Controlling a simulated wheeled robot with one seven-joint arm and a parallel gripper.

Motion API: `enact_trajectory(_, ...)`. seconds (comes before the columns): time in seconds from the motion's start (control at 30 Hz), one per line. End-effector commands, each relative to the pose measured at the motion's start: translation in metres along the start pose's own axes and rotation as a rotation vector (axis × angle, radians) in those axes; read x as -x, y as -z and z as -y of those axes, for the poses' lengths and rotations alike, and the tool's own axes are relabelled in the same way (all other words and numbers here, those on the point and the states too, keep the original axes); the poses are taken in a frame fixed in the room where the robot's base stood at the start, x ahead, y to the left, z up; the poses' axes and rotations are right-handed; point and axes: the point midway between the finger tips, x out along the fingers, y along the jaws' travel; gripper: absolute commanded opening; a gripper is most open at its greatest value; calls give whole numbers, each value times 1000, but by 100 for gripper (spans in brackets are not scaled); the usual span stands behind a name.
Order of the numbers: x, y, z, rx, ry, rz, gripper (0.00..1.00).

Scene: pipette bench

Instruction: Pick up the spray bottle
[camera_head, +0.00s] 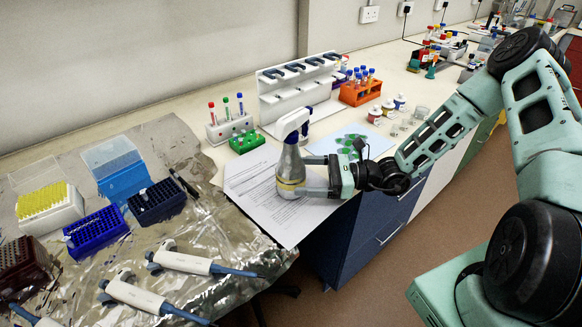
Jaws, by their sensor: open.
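The spray bottle (290,168) stands upright on printed paper sheets near the bench's front edge. It has a grey body, a white and blue spray head and a yellowish band low down. My gripper (308,175) is open and level with the bottle's body, reaching in from the right. One finger lies on the far side and one on the near side, with the tips at the bottle's right side. I cannot tell whether either finger touches it.
A white pipette stand (297,88) and a green rack (246,142) stand behind the bottle. An orange tube rack (361,91) is at the back right. Pipettes (140,297) and tip boxes (97,232) lie on crumpled foil at left. The bench edge drops to blue drawers (372,240).

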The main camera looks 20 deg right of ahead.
Motion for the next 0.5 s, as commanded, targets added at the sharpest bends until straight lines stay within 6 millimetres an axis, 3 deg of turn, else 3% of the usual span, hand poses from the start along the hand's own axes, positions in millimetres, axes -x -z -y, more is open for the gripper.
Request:
enact_trajectory(0.17,-12,-1,0,1,-2,-1,88)
enact_trajectory(0.5,-54,-1,0,1,-2,-1,88)
